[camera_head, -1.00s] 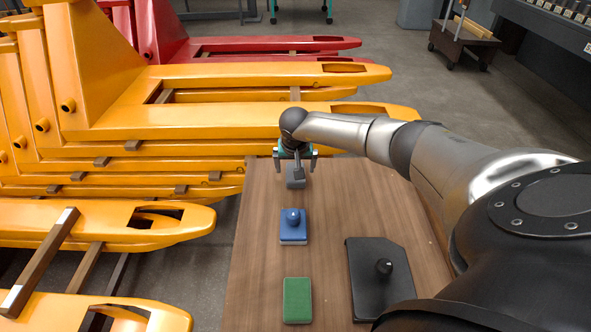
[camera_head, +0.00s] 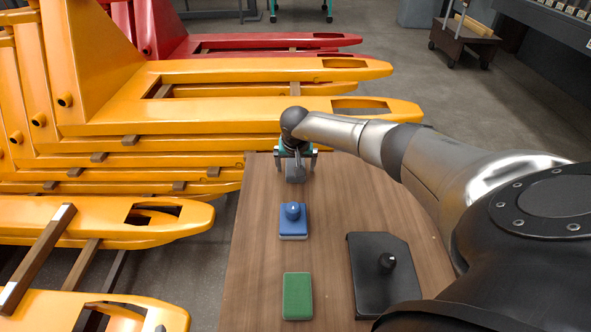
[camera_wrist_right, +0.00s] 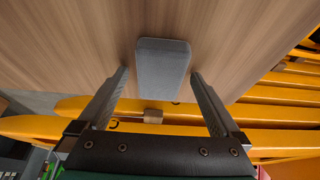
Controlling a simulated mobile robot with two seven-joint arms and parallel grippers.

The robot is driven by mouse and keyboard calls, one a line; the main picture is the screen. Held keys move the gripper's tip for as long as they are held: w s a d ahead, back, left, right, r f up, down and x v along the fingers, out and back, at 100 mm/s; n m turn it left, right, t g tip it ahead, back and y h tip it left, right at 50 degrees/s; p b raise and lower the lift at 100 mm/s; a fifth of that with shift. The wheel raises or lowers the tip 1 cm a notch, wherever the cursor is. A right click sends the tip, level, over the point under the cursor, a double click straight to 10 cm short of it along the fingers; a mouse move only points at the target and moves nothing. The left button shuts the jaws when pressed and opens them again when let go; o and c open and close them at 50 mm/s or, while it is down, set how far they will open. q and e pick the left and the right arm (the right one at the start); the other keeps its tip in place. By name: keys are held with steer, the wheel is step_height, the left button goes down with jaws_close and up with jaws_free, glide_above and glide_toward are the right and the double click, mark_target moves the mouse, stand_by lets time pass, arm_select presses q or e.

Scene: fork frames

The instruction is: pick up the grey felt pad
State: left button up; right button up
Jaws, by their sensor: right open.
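The grey felt pad (camera_wrist_right: 162,68) lies on the wooden table (camera_head: 350,190), near its far end. In the head view the pad (camera_head: 294,179) is partly hidden by my right gripper (camera_head: 295,165). In the right wrist view my right gripper (camera_wrist_right: 160,85) is open, with one finger on each side of the pad and a gap between each finger and the pad. I cannot tell how high the fingertips are above the table. My left gripper is in neither view.
A blue block with a knob (camera_head: 293,220) and a green pad (camera_head: 298,296) lie nearer on the table. A black plate with a knob (camera_head: 377,290) lies at the right. Yellow forks (camera_head: 240,113) stand beyond the far edge. The table left of the pads is clear.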

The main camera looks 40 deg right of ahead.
steer(key=c, duration=1.4)
steer(key=shift+o, duration=0.2)
steer(key=shift+r, duration=0.25)
